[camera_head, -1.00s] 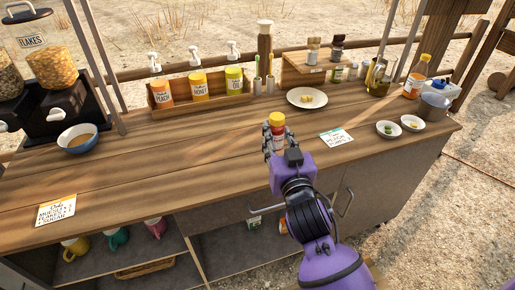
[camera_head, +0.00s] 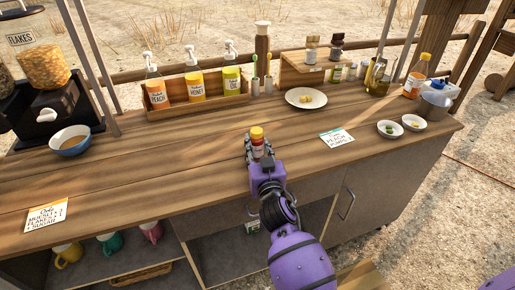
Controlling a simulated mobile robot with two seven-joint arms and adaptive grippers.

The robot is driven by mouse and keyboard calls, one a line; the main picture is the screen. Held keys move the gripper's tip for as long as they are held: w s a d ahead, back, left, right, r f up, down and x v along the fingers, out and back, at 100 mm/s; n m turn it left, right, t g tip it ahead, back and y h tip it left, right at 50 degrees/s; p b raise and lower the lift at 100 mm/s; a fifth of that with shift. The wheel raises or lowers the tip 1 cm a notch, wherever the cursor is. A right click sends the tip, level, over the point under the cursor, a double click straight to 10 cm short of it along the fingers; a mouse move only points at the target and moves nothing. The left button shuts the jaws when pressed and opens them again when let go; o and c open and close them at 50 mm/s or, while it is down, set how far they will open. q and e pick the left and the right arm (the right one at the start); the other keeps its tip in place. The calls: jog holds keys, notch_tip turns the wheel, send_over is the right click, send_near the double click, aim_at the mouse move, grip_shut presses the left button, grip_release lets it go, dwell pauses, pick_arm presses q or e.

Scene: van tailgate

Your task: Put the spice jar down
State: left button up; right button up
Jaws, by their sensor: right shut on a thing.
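The spice jar (camera_head: 257,134) has a yellow cap and a red band. It stands upright between the fingers of my right gripper (camera_head: 257,149), which is shut on it. The jar is over the front middle of the wooden counter (camera_head: 190,172); the fingers hide its lower part, so I cannot tell whether its base touches the wood. My left gripper is not in view.
A plate with food (camera_head: 306,98) lies behind the jar to the right. A card (camera_head: 337,137) and two small bowls (camera_head: 390,129) are at the right. A bottle rack (camera_head: 197,102) stands at the back. A blue bowl (camera_head: 70,140) is at the left. The counter left of the jar is clear.

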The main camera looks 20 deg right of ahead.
jog(key=shift+r, duration=0.2)
jog(key=shift+f, duration=0.35)
jog(key=o, duration=1.2)
jog(key=shift+r, duration=0.1)
jog(key=shift+r, duration=0.2)
jog(key=s, duration=0.4)
jog(key=s+a, duration=0.1)
jog(key=s, duration=0.7)
jog(key=shift+a, duration=0.2)
